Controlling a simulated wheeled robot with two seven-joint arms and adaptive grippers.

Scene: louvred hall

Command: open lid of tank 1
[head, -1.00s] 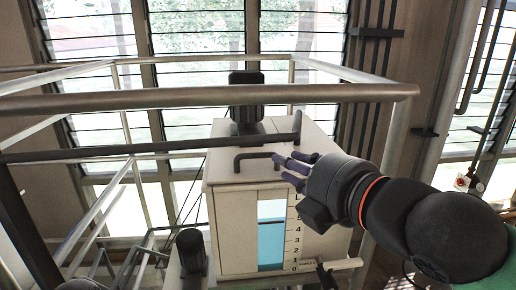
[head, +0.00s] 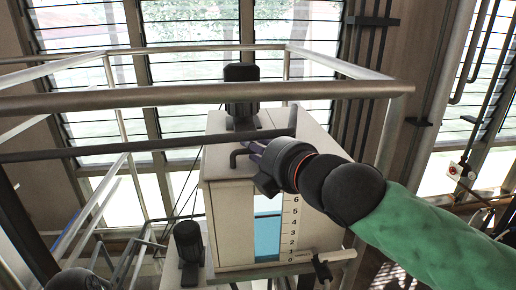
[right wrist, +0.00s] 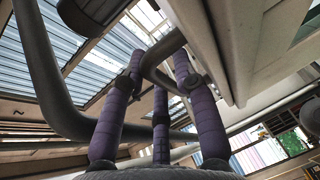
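The tank (head: 230,228) is a white box with a sight window of blue liquid and a number scale. Its lid (head: 219,167) lies flat and looks closed. A dark bent handle (head: 236,153) stands on the lid, partly hidden by my right gripper (head: 254,148). In the right wrist view the handle (right wrist: 149,62) passes between the purple fingers of the right gripper (right wrist: 159,62). The fingers stand apart around the handle, and I cannot tell whether any touches it. No tank number is readable.
A thick grey rail (head: 150,97) crosses in front of and above the tank, with a thinner dark bar (head: 110,154) below it. A dark motor (head: 241,90) stands behind the lid. Another dark cylinder (head: 189,243) stands at the tank's lower left. Louvred windows are behind.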

